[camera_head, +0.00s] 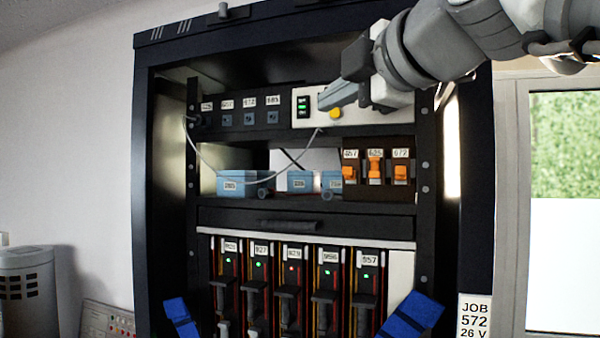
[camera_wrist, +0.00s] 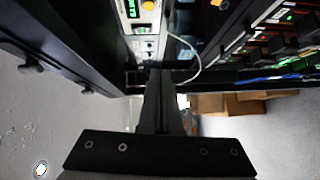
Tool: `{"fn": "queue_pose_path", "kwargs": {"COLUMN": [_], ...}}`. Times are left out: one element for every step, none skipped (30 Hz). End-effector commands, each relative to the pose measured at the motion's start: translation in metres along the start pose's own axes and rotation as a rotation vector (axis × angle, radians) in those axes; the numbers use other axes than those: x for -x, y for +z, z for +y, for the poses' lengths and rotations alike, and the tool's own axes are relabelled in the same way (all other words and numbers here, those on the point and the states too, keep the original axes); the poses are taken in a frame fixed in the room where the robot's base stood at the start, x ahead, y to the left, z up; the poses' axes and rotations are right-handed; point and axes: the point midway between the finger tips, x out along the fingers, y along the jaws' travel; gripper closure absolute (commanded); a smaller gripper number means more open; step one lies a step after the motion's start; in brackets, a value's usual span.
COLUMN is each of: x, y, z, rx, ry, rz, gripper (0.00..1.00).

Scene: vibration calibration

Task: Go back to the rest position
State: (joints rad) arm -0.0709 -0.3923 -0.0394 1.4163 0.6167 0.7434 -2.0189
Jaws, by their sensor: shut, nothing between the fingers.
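My gripper (camera_head: 322,102) is shut and empty. Its fingertips are in front of the white panel (camera_head: 306,96) at the top of the rack, close to a round yellow button (camera_head: 335,113). I cannot tell whether the tips touch the panel. In the wrist view the shut fingers (camera_wrist: 160,75) point towards the rack, and the white panel with its green display (camera_wrist: 132,9) shows beyond them. My arm reaches in from the upper right.
The dark rack (camera_head: 165,120) holds blue boxes (camera_head: 238,184), orange switches (camera_head: 375,167) and several modules with lights. A grey cable (camera_head: 230,182) hangs across the upper bay. Blue straps (camera_head: 412,312) stick out low in front. A job sign (camera_head: 474,316) is at the right.

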Motion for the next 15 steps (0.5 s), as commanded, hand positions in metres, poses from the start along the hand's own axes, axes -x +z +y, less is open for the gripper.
{"fn": "queue_pose_path", "kwargs": {"x": [0.0, 0.0, 0.0, -0.001, -0.001, -0.001, -0.002, -0.002, -0.002, -0.002, -0.002, -0.001, 0.0, 0.002, 0.004], "y": [0.0, 0.0, 0.001, 0.001, 0.002, 0.004, 0.005, 0.007, 0.011, 0.013, 0.016, 0.02, 0.023, 0.026, 0.029], "z": [0.0, 0.0, -0.002, -0.004, -0.008, -0.015, -0.023, -0.032, -0.047, -0.06, -0.074, -0.093, -0.109, -0.125, -0.145], "rx": [0.0, -0.001, -0.006, -0.015, -0.028, -0.056, -0.084, -0.12, -0.175, -0.224, -0.276, -0.349, -0.406, -0.462, -0.535], "ry": [0.0, -0.001, -0.004, -0.008, -0.016, -0.032, -0.048, -0.066, -0.096, -0.121, -0.148, -0.183, -0.209, -0.235, -0.268], "rz": [0.0, 0.0, -0.001, -0.003, -0.006, -0.013, -0.019, -0.028, -0.044, -0.058, -0.075, -0.102, -0.124, -0.148, -0.182], "gripper": [1.0, 1.0, 1.0, 1.0, 1.0, 1.0, 1.0, 1.0, 1.0, 1.0, 1.0, 1.0, 1.0, 1.0, 1.0]}}
